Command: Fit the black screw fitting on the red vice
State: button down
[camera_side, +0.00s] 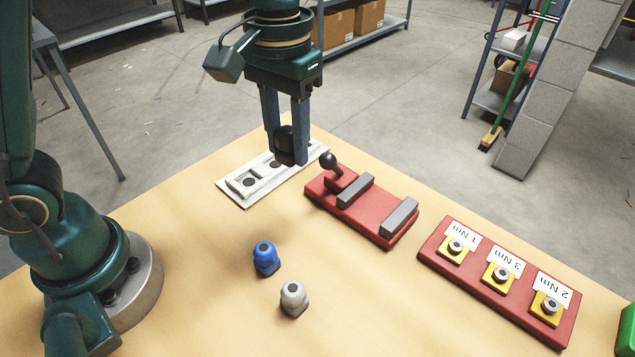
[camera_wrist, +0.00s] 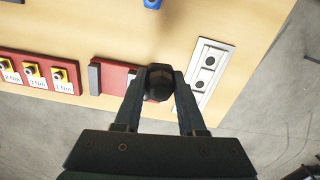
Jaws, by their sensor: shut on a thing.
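My gripper (camera_side: 289,158) is shut on the black screw fitting (camera_side: 284,139) and holds it above the table, over the white tray's right end and left of the red vice. The fitting also shows between the fingers in the wrist view (camera_wrist: 159,82). The red vice (camera_side: 365,217) lies on the table with two grey jaws and a black ball-ended handle (camera_side: 330,161) at its left end. The held fitting appears apart from the vice. In the wrist view the vice (camera_wrist: 112,78) is partly hidden behind the fitting and a finger.
A white tray (camera_side: 231,193) with dark round recesses lies left of the vice. A blue fitting (camera_side: 265,259) and a grey-white fitting (camera_side: 294,298) stand in front. A red board with torque-labelled drives (camera_side: 480,285) lies at right, with a green object (camera_side: 626,330) beyond it.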

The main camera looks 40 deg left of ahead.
jog(key=a+r, duration=0.4)
jog(key=a, duration=0.6)
jog(key=d+f+m, duration=0.1)
jog(key=d+m, duration=0.2)
jog(key=m, duration=0.1)
jog(key=d+f+m, duration=0.1)
jog(key=d+m, duration=0.2)
jog(key=m, duration=0.2)
jog(key=d+f+m, duration=0.1)
jog(key=d+m, duration=0.2)
jog(key=m, duration=0.2)
jog(key=shift+f, duration=0.25)
jog(key=s+d+f+m, duration=0.2)
jog(key=s+d+m, duration=0.1)
jog(key=d+m, duration=0.3)
send_over(342, 332)
jog(key=shift+n, duration=0.3)
notch_tip(342, 332, down, 7)
jog(key=shift+f, duration=2.2)
